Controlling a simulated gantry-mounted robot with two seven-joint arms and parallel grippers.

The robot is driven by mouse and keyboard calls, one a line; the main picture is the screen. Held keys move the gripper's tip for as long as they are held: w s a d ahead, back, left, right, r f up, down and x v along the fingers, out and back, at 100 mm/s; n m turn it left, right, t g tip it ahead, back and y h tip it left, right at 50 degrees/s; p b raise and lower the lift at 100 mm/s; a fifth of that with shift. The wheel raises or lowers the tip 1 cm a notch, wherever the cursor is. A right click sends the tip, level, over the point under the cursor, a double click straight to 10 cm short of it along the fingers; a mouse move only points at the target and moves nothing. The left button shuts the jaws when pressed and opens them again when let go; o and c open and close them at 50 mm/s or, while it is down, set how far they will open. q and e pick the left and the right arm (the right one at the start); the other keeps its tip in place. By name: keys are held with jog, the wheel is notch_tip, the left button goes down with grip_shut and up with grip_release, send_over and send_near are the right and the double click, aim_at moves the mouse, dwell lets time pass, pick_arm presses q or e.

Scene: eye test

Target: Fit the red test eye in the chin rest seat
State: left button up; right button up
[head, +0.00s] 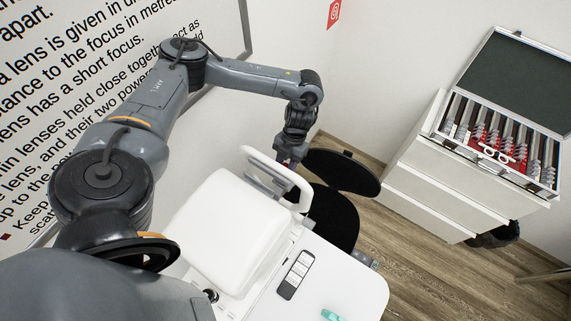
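A white machine (225,235) stands on a white table (345,285), with an upright white frame (301,192) at its far side that looks like the chin rest. I cannot make out the seat in it. My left arm reaches over from the left, and my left gripper (287,160) points down at the far side of this frame. The frame partly hides its fingers, so I cannot tell whether it is open or holds anything. I see no red test eye. My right gripper is not in view.
A dark handset (295,275) and a teal item (331,315) lie on the table. Black round seat-like shapes (340,172) stand beyond it. An open lens case (497,143) sits on a white drawer cabinet (440,185) at right. Wooden floor (415,260) lies clear between.

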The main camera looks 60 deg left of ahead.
pick_arm(q)
jog(key=shift+f, duration=0.55)
jog(key=o, duration=0.9)
